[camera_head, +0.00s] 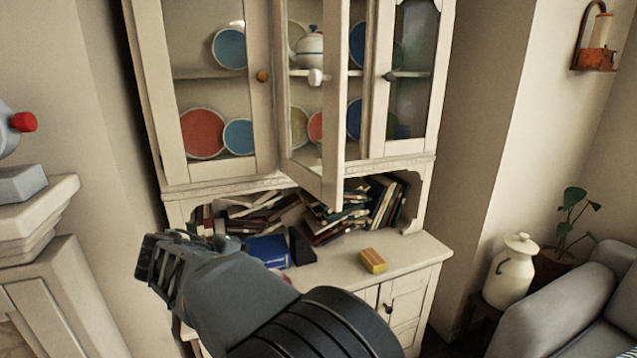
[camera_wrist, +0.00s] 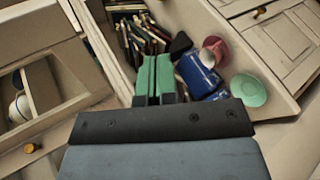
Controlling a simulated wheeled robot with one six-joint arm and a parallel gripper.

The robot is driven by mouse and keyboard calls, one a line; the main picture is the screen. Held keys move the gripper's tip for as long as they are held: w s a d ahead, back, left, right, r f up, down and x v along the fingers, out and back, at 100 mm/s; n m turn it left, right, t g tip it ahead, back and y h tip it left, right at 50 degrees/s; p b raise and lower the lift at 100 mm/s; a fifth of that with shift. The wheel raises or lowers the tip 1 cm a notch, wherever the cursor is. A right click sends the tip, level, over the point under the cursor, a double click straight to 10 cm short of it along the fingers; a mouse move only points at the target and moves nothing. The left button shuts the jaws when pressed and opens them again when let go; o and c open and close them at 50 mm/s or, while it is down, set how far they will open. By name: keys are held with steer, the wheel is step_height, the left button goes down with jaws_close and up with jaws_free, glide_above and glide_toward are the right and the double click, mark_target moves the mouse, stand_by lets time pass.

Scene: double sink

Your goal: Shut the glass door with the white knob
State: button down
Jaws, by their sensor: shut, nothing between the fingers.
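The glass door with the white knob (camera_head: 316,77) is the middle door (camera_head: 334,130) of the upper cabinet in the head view. It stands open, swung out toward me, and its lower edge juts out over the book shelf. My gripper (camera_head: 152,258) is low and to the left of this door, apart from it, in front of the cabinet's lower left. In the wrist view my gripper's green fingers (camera_wrist: 154,76) are shut together with nothing between them, pointing toward the books. I cannot surely make out the white knob in the wrist view.
The left door has an orange-brown knob (camera_head: 262,76); the right door has a dark knob (camera_head: 388,76). Books (camera_head: 385,200) fill the shelf below. A yellow box (camera_head: 373,261) sits on the counter.

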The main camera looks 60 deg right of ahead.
mark_target(328, 188)
steer(key=w+d+r+m+g+h+p, duration=0.1)
steer(key=d+r+m+g+h, duration=0.15)
steer(key=r, duration=0.25)
steer(key=w+d+r+m+g+h, duration=0.1)
steer(key=d+r+g+h, duration=0.1)
steer(key=d+r, duration=0.3)
steer(key=shift+g, duration=0.25)
steer(key=p+x, duration=0.1)
steer(key=x, duration=0.2)
steer(key=r+p+x, duration=0.1)
steer(key=x, duration=0.3)
steer(key=p+x, duration=0.2)
steer(key=x, duration=0.2)
steer(key=shift+s+r, duration=0.15)
steer(key=shift+s, duration=0.25)
steer(key=shift+x, duration=0.8)
steer(key=shift+d+h, duration=0.1)
steer(key=shift+h, duration=0.15)
